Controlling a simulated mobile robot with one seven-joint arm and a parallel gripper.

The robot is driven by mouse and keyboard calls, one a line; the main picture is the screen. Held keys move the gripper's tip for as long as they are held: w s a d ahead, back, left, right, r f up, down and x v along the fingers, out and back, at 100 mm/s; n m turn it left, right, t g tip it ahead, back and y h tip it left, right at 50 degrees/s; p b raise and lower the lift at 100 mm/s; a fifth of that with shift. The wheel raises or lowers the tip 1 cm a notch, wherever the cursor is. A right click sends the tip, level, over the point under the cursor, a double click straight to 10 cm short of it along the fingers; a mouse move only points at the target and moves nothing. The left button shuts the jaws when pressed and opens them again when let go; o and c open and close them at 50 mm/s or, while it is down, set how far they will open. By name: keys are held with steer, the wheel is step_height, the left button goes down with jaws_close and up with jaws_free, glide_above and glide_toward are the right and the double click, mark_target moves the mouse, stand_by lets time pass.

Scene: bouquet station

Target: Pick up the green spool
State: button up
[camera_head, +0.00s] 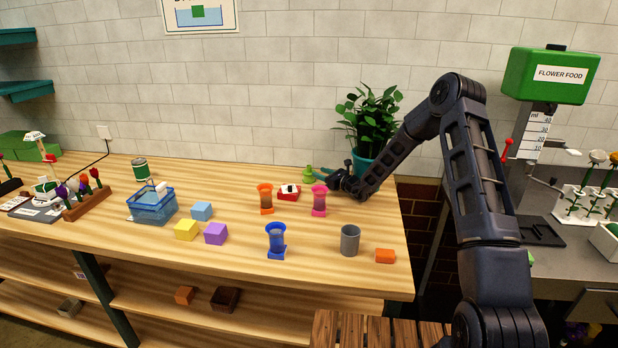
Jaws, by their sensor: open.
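A small light-green object (309,172), which looks like the green spool, stands at the back of the wooden table, right of centre. Its lower part is hard to make out. My gripper (332,179) is open, low over the table just to its right, and points left toward it. The fingers are small and dark here, and a gap to the green object seems to remain. A dark green can-like cylinder (140,169) with a pale band stands far off at the back left.
An orange spool-shaped piece (266,199), a red-and-white item (289,191) and a pink spool-shaped piece (319,201) stand in front of my gripper. A potted plant (371,128) rises behind my arm. A blue piece (276,241) and grey cup (349,240) stand nearer the front.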

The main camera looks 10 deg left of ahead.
mark_target(309, 171)
steer(key=shift+w+a+f, duration=0.2)
steer(key=shift+w+a, duration=0.1)
steer(key=shift+a, duration=0.15)
steer(key=shift+x, duration=3.3)
jaws_close()
